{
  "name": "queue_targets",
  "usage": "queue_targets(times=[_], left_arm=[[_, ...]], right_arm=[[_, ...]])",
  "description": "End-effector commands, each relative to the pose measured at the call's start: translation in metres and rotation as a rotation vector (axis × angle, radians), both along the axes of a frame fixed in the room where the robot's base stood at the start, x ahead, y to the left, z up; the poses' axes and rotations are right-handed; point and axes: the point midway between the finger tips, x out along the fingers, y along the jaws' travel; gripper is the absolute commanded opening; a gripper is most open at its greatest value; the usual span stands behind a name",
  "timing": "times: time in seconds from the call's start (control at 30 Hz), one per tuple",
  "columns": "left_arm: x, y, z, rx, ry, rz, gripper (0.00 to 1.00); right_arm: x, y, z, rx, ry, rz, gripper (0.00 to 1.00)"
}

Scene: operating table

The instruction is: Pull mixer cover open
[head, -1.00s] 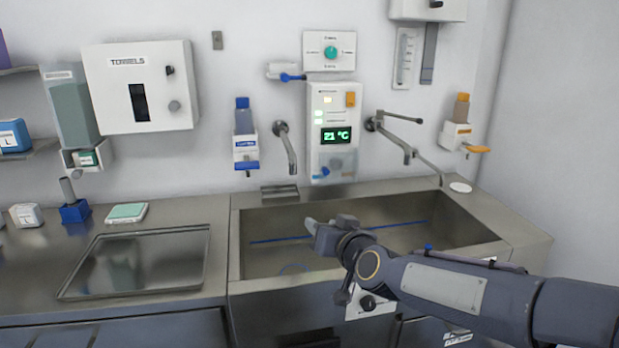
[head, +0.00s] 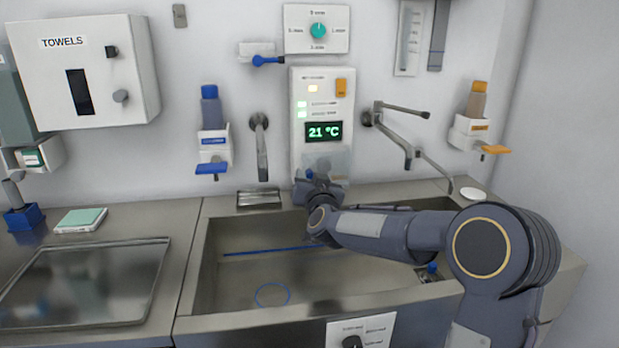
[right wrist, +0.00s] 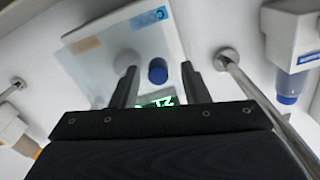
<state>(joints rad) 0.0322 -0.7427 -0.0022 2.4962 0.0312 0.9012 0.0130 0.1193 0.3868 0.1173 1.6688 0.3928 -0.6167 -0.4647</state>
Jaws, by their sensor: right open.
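The mixer panel (head: 322,100) is a white wall box with a green 21 °C display. Its see-through mixer cover (head: 338,163) is over the lower part, partly hidden by my right gripper. In the right wrist view the panel appears upside down, and the clear cover (right wrist: 92,75) lies over a pale round knob (right wrist: 126,62). A blue knob (right wrist: 157,70) shows between the finger ends. My right gripper (head: 312,182) is open and empty, in front of the panel's lower end; contact with the cover cannot be told. My left gripper is out of view.
A steel sink (head: 240,285) lies below the panel. A wall spout (head: 261,150) is left of it and a jointed tap arm (head: 400,135) right. Soap dispensers (head: 212,135) and (head: 474,125) hang farther out. A tray (head: 85,285) lies on the left counter.

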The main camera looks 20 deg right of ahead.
Motion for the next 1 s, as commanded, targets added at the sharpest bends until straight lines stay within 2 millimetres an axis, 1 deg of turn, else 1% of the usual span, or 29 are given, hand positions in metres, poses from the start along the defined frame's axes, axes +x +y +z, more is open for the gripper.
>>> queue_targets(times=[0.1, 0.27, 0.3, 0.6, 1.0], left_arm=[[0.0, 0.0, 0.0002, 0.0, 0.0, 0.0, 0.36], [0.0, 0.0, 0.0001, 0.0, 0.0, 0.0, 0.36], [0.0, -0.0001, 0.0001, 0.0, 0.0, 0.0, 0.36], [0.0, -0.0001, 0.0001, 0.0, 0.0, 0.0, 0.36], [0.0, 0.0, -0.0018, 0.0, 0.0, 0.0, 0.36]], right_arm=[[0.0032, -0.0013, -0.0003, -0.001, 0.0, -0.001, 0.41], [0.0031, -0.0012, -0.0003, -0.001, 0.0, 0.0, 0.41], [0.003, -0.0012, -0.0002, -0.001, 0.0, 0.0, 0.4], [0.0029, -0.0008, -0.0001, -0.001, 0.0, 0.0, 0.01], [0.0005, -0.0011, 0.0, -0.001, -0.001, 0.002, 0.0]])
